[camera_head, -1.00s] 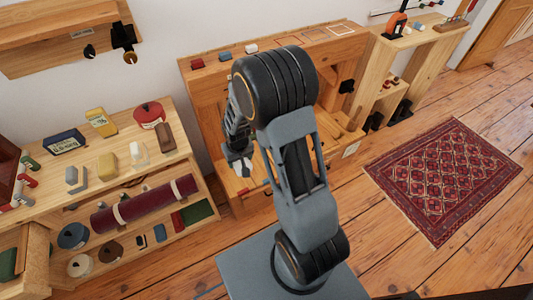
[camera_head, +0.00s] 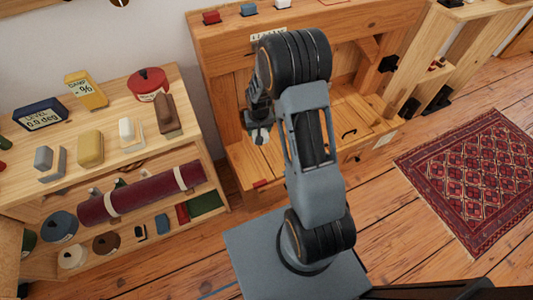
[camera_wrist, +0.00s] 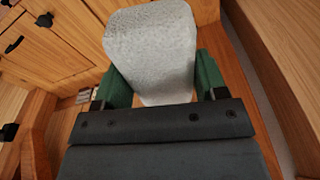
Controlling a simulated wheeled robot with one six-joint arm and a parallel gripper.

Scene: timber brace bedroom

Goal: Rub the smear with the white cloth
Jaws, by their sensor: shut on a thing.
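My gripper (camera_wrist: 158,82) has two green finger pads and is shut on the white cloth (camera_wrist: 152,45), a pale, rough-textured block that stands out beyond the fingers in the wrist view. In the head view my gripper (camera_head: 259,130) hangs in front of the wooden desk (camera_head: 215,80), left of my arm. A small pale patch shows at its tip there, too small to make out well. I cannot make out the smear in either view.
A shelf unit (camera_head: 190,100) at left holds several blocks, boxes, a red tin (camera_head: 148,83) and a dark red roll (camera_head: 145,195). A patterned red rug (camera_head: 475,180) lies on the floor at right. Open plank floor lies between rug and desk.

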